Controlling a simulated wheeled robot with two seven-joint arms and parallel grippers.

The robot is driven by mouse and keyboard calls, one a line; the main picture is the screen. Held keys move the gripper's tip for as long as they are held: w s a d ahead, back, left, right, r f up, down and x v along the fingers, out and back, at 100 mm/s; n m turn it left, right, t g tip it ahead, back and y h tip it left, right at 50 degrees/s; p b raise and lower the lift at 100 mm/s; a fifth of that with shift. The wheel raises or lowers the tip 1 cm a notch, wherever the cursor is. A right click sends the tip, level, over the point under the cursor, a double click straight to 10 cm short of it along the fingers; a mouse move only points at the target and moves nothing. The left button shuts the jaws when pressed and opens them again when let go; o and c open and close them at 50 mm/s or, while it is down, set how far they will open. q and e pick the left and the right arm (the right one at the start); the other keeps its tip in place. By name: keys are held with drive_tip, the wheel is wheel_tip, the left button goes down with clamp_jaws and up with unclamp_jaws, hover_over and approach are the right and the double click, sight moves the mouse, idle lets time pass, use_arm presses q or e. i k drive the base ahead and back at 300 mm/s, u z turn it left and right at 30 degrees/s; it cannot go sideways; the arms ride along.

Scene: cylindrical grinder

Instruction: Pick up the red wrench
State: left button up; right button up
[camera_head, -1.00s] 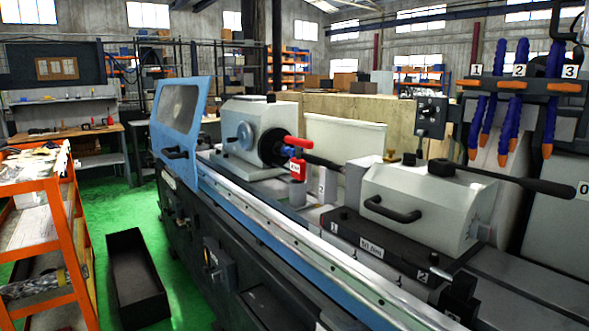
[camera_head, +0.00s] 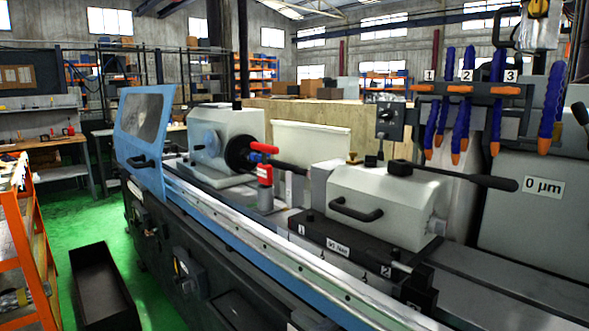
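A red part (camera_head: 263,148) sits by the black round chuck (camera_head: 240,153) of the grinder, with a second red piece (camera_head: 265,173) just below it. I cannot tell whether either of them is the red wrench. Small red-topped items (camera_head: 69,131) also stand on the workbench at the far left, too small to identify. Neither of my grippers is in view.
The grinder fills the middle and right, with a blue guard (camera_head: 143,130) and a tailstock (camera_head: 385,205). An orange shelf cart (camera_head: 28,245) and a black bin (camera_head: 100,285) stand at left. Green floor (camera_head: 65,225) is clear between cart and bench.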

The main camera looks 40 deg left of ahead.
sight(264, 171)
drive_tip(key=k, duration=1)
drive_tip(key=u, duration=1.1)
drive_tip(key=i, duration=1)
